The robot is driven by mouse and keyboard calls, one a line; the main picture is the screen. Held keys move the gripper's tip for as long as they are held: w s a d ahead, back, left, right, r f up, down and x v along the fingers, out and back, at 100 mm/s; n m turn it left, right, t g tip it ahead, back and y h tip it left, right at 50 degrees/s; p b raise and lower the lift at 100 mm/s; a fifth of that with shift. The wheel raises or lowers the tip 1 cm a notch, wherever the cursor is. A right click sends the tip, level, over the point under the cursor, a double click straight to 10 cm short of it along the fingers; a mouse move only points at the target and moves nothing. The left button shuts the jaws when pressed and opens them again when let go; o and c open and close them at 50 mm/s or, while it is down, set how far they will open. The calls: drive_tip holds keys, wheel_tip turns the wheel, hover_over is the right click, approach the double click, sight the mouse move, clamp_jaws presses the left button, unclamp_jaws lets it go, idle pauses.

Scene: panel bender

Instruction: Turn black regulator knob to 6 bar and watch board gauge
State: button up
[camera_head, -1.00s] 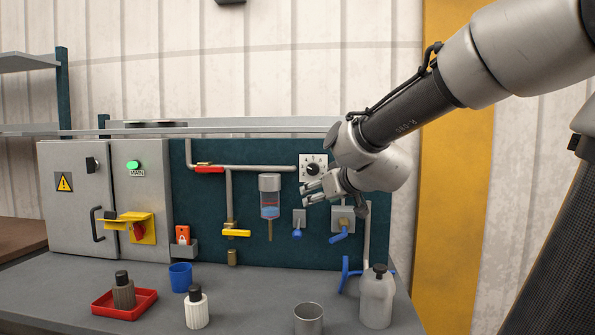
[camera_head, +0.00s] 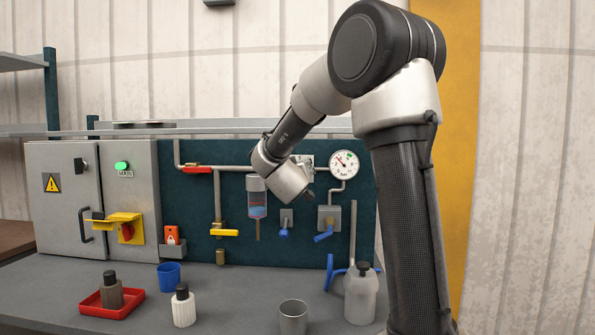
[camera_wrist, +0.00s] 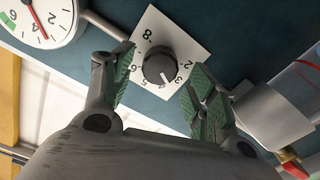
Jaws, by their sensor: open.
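The black regulator knob (camera_wrist: 159,66) sits on a white numbered plate (camera_wrist: 150,28) in the wrist view. A pale mark on the knob points toward the plate's lower edge in the picture; its exact number is unclear. My gripper (camera_wrist: 162,68) is open, with green-padded fingers on either side of the knob and no clear contact. In the head view my wrist hides the knob and the gripper, and only an edge of the plate shows. The board gauge (camera_head: 344,164) is in full view there, its red needle pointing up-left. It is partly cut off in the wrist view (camera_wrist: 40,20).
The filter bowl (camera_head: 257,198) is close beside my wrist; blue-handled valves (camera_head: 324,232) sit below. A bottle (camera_head: 361,298), metal cup (camera_head: 293,317), blue cup (camera_head: 169,275), white bottle (camera_head: 183,307) and red tray (camera_head: 95,306) stand on the bench. A grey cabinet (camera_head: 68,225) is at left.

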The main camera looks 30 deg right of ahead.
drive_tip(key=shift+w+d, duration=0.4)
drive_tip(key=shift+w, duration=0.15)
drive_tip(key=c, duration=1)
drive_tip(key=shift+c, duration=0.2)
